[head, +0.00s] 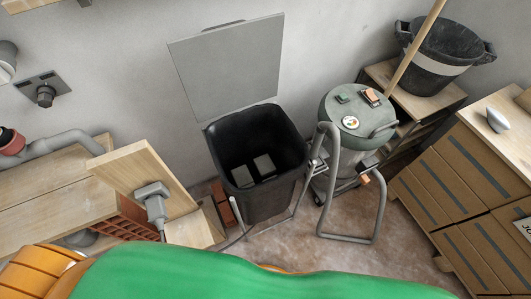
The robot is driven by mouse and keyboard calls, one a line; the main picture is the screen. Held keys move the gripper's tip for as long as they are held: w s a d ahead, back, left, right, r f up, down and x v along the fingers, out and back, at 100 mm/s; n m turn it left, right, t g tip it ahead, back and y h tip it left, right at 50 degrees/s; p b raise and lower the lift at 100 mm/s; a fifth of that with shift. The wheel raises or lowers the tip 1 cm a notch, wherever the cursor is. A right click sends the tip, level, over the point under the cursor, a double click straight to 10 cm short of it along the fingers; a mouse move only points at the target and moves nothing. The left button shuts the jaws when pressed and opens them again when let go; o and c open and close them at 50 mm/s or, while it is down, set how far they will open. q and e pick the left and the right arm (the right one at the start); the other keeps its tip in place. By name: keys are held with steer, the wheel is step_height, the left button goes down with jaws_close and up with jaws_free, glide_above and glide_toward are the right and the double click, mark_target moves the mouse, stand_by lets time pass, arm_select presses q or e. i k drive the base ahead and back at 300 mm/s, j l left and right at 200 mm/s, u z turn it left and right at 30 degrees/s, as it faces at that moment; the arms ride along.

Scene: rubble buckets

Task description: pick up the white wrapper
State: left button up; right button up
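I cannot make out a thing that is surely the white wrapper. A small whitish object (497,119) lies on top of the wooden drawer cabinet at the right; it is too small to tell what it is. A small round white piece with coloured marks (351,122) is on the lid of the grey-green canister; it may be a label. Neither of my grippers shows in the head view.
A black bin (256,200) with its grey lid (228,68) raised holds grey pieces. Beside it stands the canister (344,105) with a bent grey tube frame. A black bucket (440,55) sits on a shelf. The drawer cabinet (462,185) borders the right.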

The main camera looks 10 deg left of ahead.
mark_target(497, 121)
steer(key=z, duration=1.55)
steer(key=i+l, duration=0.2)
steer(key=i, duration=0.3)
steer(key=i+l+u, duration=0.15)
steer(key=i, duration=0.35)
steer(key=i+l, duration=0.25)
steer(key=i, duration=0.2)
steer(key=i+l+u, duration=0.15)
steer(key=i, duration=0.35)
steer(key=i+l, duration=0.35)
steer(key=i+u, duration=0.05)
steer(key=i, duration=0.05)
